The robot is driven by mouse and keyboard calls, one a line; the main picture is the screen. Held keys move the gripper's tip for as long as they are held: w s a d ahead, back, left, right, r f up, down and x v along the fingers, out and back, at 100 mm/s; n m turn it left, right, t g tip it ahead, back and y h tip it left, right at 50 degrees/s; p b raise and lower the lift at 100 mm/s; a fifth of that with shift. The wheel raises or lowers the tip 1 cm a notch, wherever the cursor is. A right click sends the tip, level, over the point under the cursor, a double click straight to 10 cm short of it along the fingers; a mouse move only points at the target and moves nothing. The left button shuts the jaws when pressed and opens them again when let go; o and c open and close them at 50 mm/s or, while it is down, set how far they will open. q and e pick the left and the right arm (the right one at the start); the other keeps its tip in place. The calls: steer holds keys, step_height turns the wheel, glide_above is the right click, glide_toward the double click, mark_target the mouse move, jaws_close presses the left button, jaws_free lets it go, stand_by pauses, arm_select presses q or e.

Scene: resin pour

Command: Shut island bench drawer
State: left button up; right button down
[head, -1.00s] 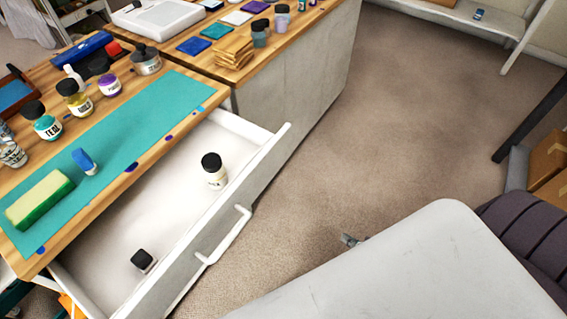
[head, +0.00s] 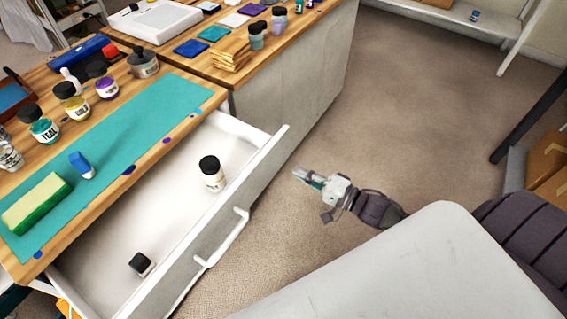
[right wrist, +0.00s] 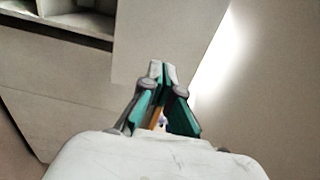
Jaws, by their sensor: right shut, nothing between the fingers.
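The island bench drawer (head: 193,259) stands pulled out from under the wooden bench top, with a white handle (head: 227,236) on its grey front. Inside it are a white jar with a black lid (head: 212,175) and a small dark-capped bottle (head: 141,264). My right gripper (head: 297,173) is over the floor to the right of the drawer front, apart from it, shut and empty. Its closed fingers also show in the right wrist view (right wrist: 160,72), pointing towards pale panels; I cannot tell which panel is the drawer. My left gripper is not in view.
The bench carries a teal mat (head: 130,165), a green and yellow sponge (head: 38,203), several jars and a blue-and-white block (head: 82,165). Open carpet (head: 400,110) lies right of the bench. Cardboard boxes (head: 548,165) stand at the right edge.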

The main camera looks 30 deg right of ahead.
mark_target(275, 160)
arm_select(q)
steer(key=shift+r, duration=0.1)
arm_select(e)
steer(key=x, duration=0.6)
